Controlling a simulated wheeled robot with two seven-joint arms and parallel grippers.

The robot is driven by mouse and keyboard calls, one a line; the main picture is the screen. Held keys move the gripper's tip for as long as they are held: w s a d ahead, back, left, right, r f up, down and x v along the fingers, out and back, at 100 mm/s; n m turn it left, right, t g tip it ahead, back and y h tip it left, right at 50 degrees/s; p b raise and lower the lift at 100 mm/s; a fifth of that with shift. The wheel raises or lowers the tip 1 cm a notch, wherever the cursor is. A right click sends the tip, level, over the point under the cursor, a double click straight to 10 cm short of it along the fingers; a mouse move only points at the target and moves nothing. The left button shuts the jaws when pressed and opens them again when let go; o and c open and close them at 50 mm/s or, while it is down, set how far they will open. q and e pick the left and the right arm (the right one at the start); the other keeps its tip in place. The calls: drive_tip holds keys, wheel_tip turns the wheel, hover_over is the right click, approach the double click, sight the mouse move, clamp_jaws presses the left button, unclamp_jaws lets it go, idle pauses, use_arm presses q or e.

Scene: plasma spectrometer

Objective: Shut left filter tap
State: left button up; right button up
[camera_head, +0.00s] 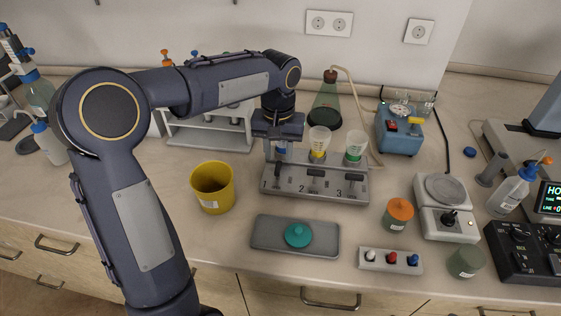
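The grey filter manifold (300,190) stands in the middle of the counter, with positions marked 1, 2 and 3. The left filter tap (278,170) is at number 1; its dark handle looks turned front-to-back. The middle tap (315,174) and the right tap (350,181) have their handles lying crosswise. A yellow-banded cup (319,142) and a green-banded cup (355,147) stand on top; a blue-banded one (282,149) is partly hidden by my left gripper (279,142). The gripper points down over the manifold's left end, above the left tap. Its fingertips are too small and overlapped to read. My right gripper is not in view.
A yellow beaker (212,188) stands left of the manifold. A grey tray (262,236) with a teal lid (298,235) lies in front. A green flask (325,104) and a blue pump (400,133) with a hose stand behind. An orange-lidded jar (398,215) is at right.

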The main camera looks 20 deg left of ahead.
sight(278, 166)
use_arm(q)
drive_tip(key=shift+f, duration=1.75)
drive_tip(key=shift+c, duration=0.2)
clamp_jaws()
